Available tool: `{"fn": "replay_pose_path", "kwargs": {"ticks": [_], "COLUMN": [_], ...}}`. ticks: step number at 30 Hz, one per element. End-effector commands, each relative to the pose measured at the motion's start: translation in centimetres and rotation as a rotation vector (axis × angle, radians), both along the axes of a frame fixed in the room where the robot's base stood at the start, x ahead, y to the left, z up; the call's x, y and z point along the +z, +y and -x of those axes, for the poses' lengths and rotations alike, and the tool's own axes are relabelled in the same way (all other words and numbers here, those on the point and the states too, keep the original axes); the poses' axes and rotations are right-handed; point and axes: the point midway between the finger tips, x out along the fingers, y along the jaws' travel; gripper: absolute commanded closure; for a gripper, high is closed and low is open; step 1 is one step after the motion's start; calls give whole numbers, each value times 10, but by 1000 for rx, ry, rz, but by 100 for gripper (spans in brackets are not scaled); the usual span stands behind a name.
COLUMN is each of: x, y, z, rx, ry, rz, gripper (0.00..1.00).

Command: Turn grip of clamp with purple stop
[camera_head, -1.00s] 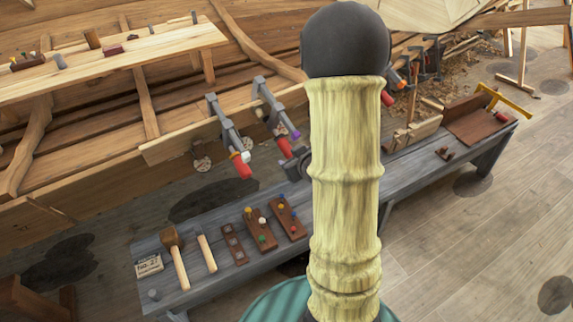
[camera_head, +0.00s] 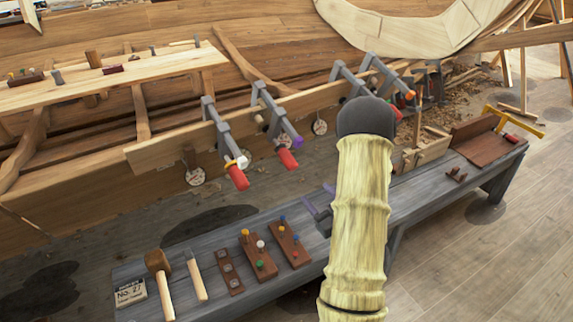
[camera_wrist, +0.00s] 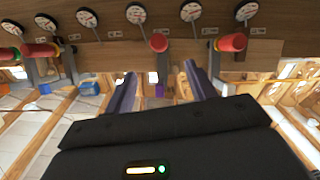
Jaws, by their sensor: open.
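The clamp with the purple stop (camera_head: 298,141) hangs on the hull plank, second from the left in the head view, with its red grip (camera_head: 287,158) pointing down. In the wrist view its red grip (camera_wrist: 158,42) and purple stop (camera_wrist: 159,90) show between the fingers' lines. My gripper (camera_wrist: 160,70) is open and empty, its two dark purple fingers apart on either side of that clamp. In the head view my gripper (camera_head: 318,208) is partly hidden by my arm, below and right of the grip. I see no contact with the grip.
A clamp with a white stop (camera_head: 242,162) hangs just left; other clamps (camera_head: 400,84) hang to the right. Round gauges (camera_wrist: 136,13) line the plank. Below, the grey bench (camera_head: 208,318) holds a mallet (camera_head: 160,278), a chisel and peg blocks (camera_head: 258,262).

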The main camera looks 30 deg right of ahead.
Motion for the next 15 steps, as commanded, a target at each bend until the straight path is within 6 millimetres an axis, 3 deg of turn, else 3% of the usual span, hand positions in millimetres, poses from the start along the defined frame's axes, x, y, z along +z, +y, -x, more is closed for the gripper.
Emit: {"fn": "replay_pose_path", "kwargs": {"ticks": [15], "x": [-6], "y": [1], "z": [-16], "rx": [5], "ry": [1], "rz": [7], "gripper": [44]}}
